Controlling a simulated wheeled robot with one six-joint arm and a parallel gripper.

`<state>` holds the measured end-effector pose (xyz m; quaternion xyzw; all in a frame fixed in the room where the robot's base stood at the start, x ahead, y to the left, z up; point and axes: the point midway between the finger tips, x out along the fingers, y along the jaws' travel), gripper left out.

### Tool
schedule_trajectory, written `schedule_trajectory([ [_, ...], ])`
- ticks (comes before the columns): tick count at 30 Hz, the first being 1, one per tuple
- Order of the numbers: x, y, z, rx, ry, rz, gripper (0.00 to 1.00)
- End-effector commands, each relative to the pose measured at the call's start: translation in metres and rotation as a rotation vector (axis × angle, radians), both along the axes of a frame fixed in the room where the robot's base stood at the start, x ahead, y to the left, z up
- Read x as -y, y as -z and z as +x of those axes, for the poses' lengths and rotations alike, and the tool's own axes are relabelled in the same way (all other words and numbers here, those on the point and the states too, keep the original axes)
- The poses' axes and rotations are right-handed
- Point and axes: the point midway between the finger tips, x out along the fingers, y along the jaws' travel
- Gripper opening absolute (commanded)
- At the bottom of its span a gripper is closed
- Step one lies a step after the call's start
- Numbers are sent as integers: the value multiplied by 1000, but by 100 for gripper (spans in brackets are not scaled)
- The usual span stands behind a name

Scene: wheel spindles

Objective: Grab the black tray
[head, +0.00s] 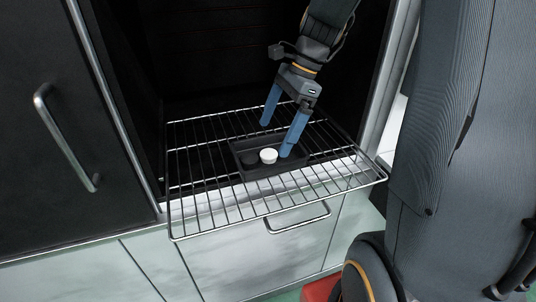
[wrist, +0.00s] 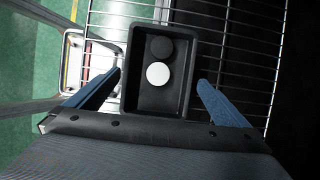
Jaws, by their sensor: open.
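The black tray (head: 270,171) is a small shallow rectangular tray resting on a wire rack. It holds a white round piece (head: 268,156) and a dark round piece (head: 249,158). In the wrist view the tray (wrist: 144,100) lies between my blue fingers, with the white piece (wrist: 158,74) and the dark piece (wrist: 161,47) inside. My gripper (head: 277,138) is open, pointing down over the tray from its far side. In the wrist view my gripper (wrist: 160,78) has a finger on each side of the tray, with visible gaps. I cannot tell the fingertips' exact height.
The wire rack (head: 205,212) sticks out of a dark open cabinet cavity (head: 200,60). A dark door with a metal handle (head: 62,138) stands at left. A drawer handle (head: 297,219) sits below the rack. The rack is bare around the tray.

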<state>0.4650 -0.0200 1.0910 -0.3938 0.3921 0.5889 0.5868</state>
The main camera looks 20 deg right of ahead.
Motion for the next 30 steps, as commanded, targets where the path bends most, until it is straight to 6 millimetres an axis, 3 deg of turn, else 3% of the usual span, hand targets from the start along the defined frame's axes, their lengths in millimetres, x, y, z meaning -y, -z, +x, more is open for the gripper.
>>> schedule_trajectory([
  [10,-11,41,-2,-3,2,1,100],
  [19,-12,47,-2,0,3,0,100],
  [20,-12,47,-2,0,3,0,98],
  [25,-12,47,-2,-1,4,0,70],
  [30,-12,46,-2,-1,4,0,70],
])
